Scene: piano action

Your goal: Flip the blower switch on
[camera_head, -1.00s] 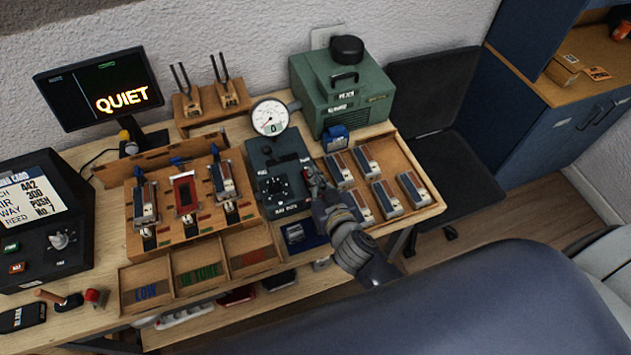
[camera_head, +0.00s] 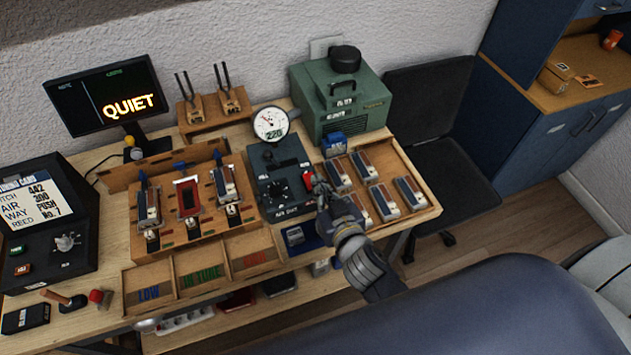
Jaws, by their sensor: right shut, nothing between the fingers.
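The dark blower control box (camera_head: 266,161) stands in the middle of the table, with a black knob on its top. A red switch (camera_head: 308,177) shows at its right edge. My right gripper (camera_head: 318,184) is shut and empty, with its tips right beside the red switch; I cannot tell whether they touch it. The gripper hides part of the switch, and its exact tilt is too small to read. The round white gauge (camera_head: 270,122) behind the box shows 220. My left gripper is not in view.
A green machine (camera_head: 341,98) stands behind at the right. A wooden tray (camera_head: 409,168) holds several small blocks beside my right gripper. A wooden rack (camera_head: 185,240) and sorting bins (camera_head: 193,294) are on the left. A monitor (camera_head: 107,98) reads QUIET.

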